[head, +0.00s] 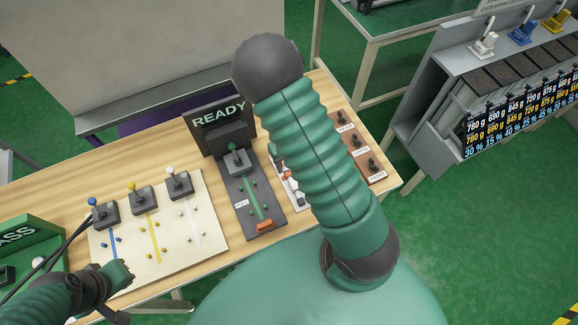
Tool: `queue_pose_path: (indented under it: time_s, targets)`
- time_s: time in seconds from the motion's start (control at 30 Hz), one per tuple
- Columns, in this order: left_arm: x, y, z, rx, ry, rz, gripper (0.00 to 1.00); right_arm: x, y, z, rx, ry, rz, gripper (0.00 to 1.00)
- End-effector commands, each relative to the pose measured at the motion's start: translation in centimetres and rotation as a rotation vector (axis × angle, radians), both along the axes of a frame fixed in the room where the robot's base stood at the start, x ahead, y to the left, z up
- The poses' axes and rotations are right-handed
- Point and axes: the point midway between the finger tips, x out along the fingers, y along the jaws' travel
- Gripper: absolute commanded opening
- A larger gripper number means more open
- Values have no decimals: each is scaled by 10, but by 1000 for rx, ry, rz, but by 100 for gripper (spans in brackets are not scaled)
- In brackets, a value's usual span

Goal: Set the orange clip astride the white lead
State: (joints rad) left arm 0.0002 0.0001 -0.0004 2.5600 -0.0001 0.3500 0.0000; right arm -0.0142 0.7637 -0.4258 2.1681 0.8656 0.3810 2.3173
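The orange clip (265,226) lies at the near end of the dark grey panel marked PULL, close to the end of its green strip. The white lead (192,226) shows as a pale strip on the cream board, running from a dark block with a white-topped handle (178,182). The clip is apart from it, to its right. My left gripper (124,273) is over the near left edge of the board, away from the clip; its finger gap is too small to tell. My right arm rises across the middle, and its gripper is not visible.
Blue (104,214) and yellow (143,199) handled blocks stand left of the white one. A READY sign (219,114) stands behind the grey panel. A brown switch panel (362,150) is at right, partly hidden by my arm. A green PASS box (28,245) is at left.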

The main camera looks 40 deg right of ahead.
Motion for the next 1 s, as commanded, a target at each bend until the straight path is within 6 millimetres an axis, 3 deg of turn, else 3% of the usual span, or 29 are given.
queue_pose_path:
  time_s: [0.03,0.2,0.37,0.47,0.57,0.73,0.9,1.0]
  targets:
    - [0,0,8,0,0,0,0,2,1,19,-1,-4,2,50]
    - [0,0,18,0,0,0,0,1,0,59,1,-3,1,50]
    - [0,0,21,0,0,-1,0,1,1,76,1,0,6,50]
    - [0,0,21,0,0,-1,0,-1,9,81,13,-2,137,50]
    - [0,0,21,0,0,-1,0,-6,31,91,33,-16,524,50]
    - [0,0,20,0,0,0,0,-17,77,122,-1,-78,1576,50]
    - [0,0,20,0,0,0,0,-26,109,153,-177,-74,2629,50]
    - [0,0,20,0,0,0,0,-28,119,166,-297,-9,3081,50]
